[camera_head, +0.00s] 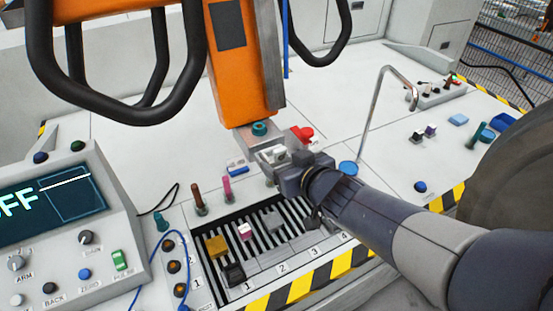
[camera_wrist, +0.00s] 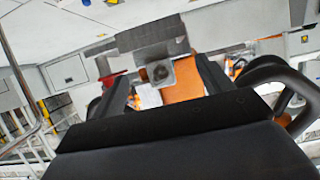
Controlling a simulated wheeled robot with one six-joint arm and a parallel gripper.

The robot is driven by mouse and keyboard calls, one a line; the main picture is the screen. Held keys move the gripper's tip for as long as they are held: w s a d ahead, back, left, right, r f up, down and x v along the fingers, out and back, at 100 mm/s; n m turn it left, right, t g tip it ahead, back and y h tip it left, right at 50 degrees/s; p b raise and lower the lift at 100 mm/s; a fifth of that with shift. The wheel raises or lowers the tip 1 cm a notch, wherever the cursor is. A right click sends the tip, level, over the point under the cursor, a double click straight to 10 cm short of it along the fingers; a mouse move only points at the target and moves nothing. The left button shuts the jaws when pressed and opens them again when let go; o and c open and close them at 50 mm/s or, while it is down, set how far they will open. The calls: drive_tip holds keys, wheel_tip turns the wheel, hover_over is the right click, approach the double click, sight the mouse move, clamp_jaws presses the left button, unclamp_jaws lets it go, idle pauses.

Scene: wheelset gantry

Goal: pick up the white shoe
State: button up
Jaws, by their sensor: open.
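My gripper (camera_head: 275,158) is open, just under the grey block (camera_head: 258,135) at the foot of the orange column. A pale, whitish piece (camera_head: 280,154) shows at the jaws. I cannot tell whether it is the white shoe or part of the gripper or holder. In the wrist view a white patch (camera_wrist: 150,97) shows between the open fingers, below a grey block with a round hole (camera_wrist: 158,72).
The rack also holds a yellow block (camera_head: 216,246) and a black block (camera_head: 234,274). Upright brown (camera_head: 199,197) and pink (camera_head: 228,189) pieces stand behind it. A bent metal pipe (camera_head: 370,110) rises at right. A control panel (camera_head: 65,225) stands at left.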

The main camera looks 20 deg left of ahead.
sight(282, 158)
drive_tip(key=x, duration=0.4)
drive_tip(key=shift+w+f, duration=0.1)
drive_tip(key=shift+c, duration=0.5)
drive_tip(key=c, duration=1)
